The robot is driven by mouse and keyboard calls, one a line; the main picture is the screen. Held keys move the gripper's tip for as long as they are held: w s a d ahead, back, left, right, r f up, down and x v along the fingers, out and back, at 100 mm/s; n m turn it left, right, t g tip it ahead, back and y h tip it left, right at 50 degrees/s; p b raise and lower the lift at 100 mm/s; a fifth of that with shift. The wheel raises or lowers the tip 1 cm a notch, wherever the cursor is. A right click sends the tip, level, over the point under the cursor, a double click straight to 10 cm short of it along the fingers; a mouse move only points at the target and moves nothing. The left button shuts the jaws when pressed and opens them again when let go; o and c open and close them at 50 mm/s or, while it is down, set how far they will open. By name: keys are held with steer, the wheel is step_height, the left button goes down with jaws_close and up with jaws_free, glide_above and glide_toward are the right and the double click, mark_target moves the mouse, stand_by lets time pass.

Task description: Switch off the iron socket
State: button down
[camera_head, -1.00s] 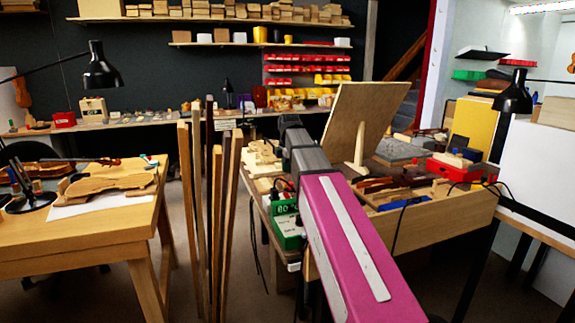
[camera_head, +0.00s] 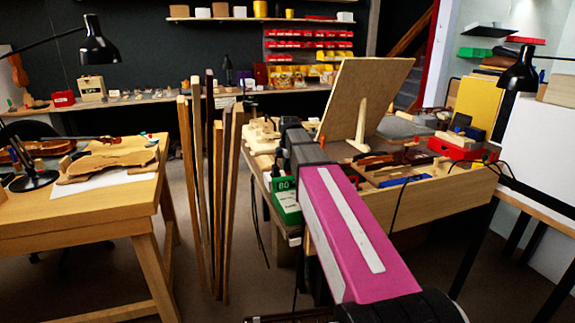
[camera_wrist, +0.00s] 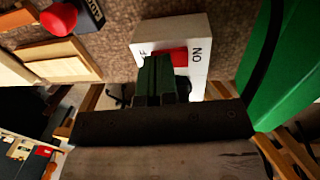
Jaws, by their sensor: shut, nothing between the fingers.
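The iron socket (camera_wrist: 198,32) is a white box in the wrist view, on a brown speckled surface. My gripper (camera_wrist: 160,62) has dark green fingers, shut and empty. Their tips overlap the left part of the red switch in the picture; I cannot tell whether they touch it.
A green box (camera_wrist: 285,80) with a dark cable in front stands close right of the socket. A green unit with a display (camera_head: 287,203) stands on the bench edge in the head view. A red round knob (camera_wrist: 59,18) is at upper left. Tall wood strips (camera_head: 215,200) stand left of my arm.

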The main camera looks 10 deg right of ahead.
steer(key=shift+f, duration=0.3)
steer(key=shift+s, duration=0.15)
steer(key=shift+s+d, duration=0.2)
steer(key=shift+s, duration=0.6)
steer(key=shift+w+r, duration=0.1)
